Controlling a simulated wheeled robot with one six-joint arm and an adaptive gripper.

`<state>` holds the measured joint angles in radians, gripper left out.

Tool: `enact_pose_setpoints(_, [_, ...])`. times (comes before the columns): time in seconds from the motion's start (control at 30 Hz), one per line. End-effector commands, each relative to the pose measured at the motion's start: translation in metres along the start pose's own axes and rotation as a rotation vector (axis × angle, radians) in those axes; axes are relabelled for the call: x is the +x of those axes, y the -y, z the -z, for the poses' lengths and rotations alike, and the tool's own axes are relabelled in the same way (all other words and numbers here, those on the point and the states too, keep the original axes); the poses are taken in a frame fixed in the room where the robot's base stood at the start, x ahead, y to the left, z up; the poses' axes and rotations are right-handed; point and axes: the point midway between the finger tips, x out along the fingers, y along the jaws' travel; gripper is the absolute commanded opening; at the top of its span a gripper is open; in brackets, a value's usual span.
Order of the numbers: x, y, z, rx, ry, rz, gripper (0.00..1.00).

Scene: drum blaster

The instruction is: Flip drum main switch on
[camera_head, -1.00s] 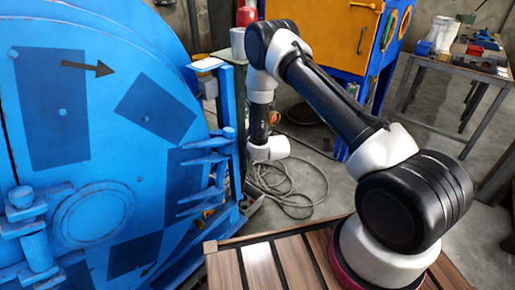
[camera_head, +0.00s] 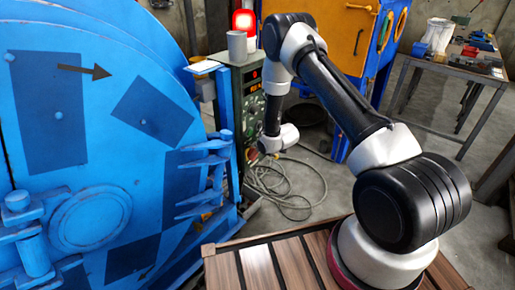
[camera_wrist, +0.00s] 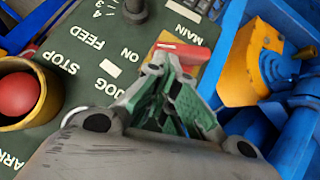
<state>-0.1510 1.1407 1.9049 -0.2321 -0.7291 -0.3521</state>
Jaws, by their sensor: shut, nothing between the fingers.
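The green control panel (camera_head: 251,118) of the drum stands beside the blue drum (camera_head: 145,60) in the head view, with small red lights lit on it. A dark knob (camera_wrist: 136,8) is at the top. My fingers are not distinct in the head view.
A red button (camera_wrist: 18,94) in a yellow ring sits left of my gripper. Blue framework with a yellow part (camera_wrist: 250,65) lies at right. Cables (camera_head: 285,190) lie on the floor.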

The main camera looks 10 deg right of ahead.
Motion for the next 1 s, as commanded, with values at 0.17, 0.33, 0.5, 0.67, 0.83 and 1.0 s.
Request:
enact_pose_setpoints(0.17, [0.0009, -0.0029, -0.0002, 0.033, -0.001, 0.032, 0.0])
enact_pose_setpoints(0.33, [0.0017, -0.0045, -0.0008, 0.041, -0.001, 0.04, 0.0])
enact_pose_setpoints(0.5, [0.0025, -0.0066, -0.0013, 0.041, -0.002, 0.04, 0.0])
enact_pose_setpoints(0.67, [0.0032, -0.0084, -0.002, 0.04, -0.002, 0.039, 0.0])
enact_pose_setpoints(0.83, [0.004, -0.0099, -0.003, 0.04, -0.001, 0.04, 0.0])
enact_pose_setpoints(1.0, [0.0046, -0.011, -0.0039, 0.04, -0.001, 0.04, 0.0])
